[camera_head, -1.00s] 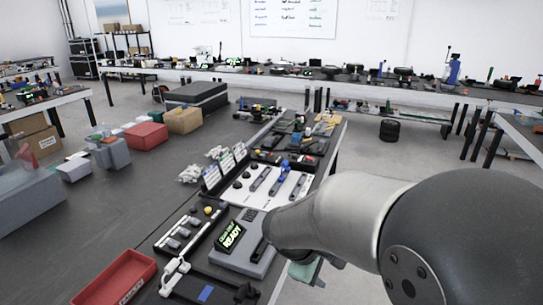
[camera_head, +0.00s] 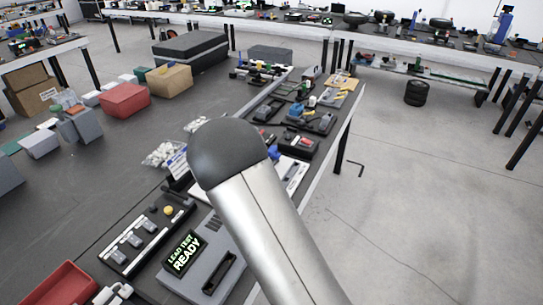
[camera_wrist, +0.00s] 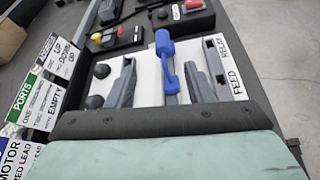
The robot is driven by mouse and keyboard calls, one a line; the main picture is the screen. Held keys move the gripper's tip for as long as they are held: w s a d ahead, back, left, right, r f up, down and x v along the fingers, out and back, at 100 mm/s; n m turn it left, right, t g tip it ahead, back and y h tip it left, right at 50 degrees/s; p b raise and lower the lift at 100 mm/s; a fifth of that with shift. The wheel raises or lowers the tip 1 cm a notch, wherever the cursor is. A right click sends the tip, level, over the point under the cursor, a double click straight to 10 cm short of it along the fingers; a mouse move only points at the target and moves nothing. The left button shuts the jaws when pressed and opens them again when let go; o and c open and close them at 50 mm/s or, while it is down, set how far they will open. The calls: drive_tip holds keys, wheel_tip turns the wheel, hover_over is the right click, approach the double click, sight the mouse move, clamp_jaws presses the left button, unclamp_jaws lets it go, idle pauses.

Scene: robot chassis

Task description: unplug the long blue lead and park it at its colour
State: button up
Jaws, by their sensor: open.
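The blue lead (camera_wrist: 166,60) shows in the wrist view as a thick blue plug end and a thin stem, running down to a wider blue end on a white panel (camera_wrist: 150,91). A bit of blue (camera_head: 273,152) shows beside my arm in the head view. Dark grey sloping blocks (camera_wrist: 125,85) flank the lead, with labels reading FEED (camera_wrist: 237,83) and RELAY. My gripper (camera_wrist: 160,124) fills the bottom of the wrist view as a dark bar with a teal face. It is open, nearer the camera than the lead, with no visible hold on it. My arm hides the gripper in the head view.
A grey tester (camera_head: 205,265) reading LEAD TEST READY stands at the front. Label cards (camera_wrist: 37,100), one reading PORTS and EMPTY, stand left of the panel. A red tray (camera_head: 62,285) is at lower left. Free floor lies right of the bench.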

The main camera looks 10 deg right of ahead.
drive_tip(key=p+x, duration=0.1)
drive_tip(key=x, duration=0.7)
drive_tip(key=shift+d, duration=0.15)
drive_tip(key=p+x, duration=0.2)
drive_tip(key=x, duration=0.3)
drive_tip(key=shift+d, duration=0.2)
clamp_jaws()
